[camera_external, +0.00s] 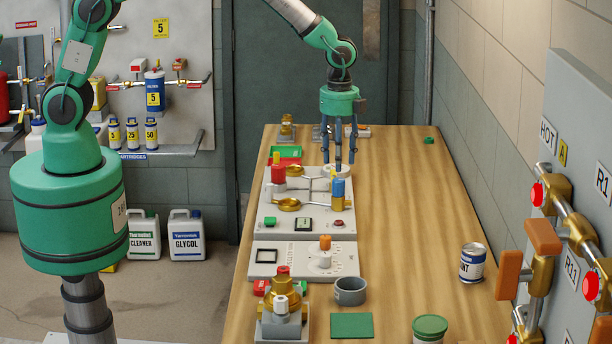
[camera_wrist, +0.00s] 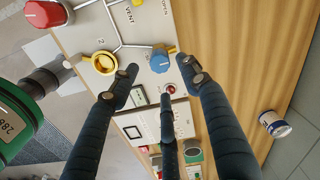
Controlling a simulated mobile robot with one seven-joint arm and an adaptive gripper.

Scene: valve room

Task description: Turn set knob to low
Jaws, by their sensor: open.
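A small white panel (camera_external: 285,258) lies on the bench with a square black window and an upright orange-topped knob (camera_external: 325,244) on a white dial. This seems to be the set knob, but its lettering is too small to read. My gripper (camera_external: 338,162) is open and empty, pointing down over the larger panel behind it, apart from the orange-topped knob. In the wrist view, my spread fingers (camera_wrist: 160,82) frame the blue knob (camera_wrist: 160,61) of the larger panel. The small panel (camera_wrist: 150,120) shows beyond it, and a finger hides its knob area.
The larger panel (camera_external: 290,221) carries a red-topped valve (camera_external: 277,170), yellow rings and a red button. A brass valve assembly (camera_external: 284,292), grey bowl (camera_external: 350,291) and green pad (camera_external: 352,326) stand nearer. A paint can (camera_external: 472,263) stands right; the bench's right side is mostly clear.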

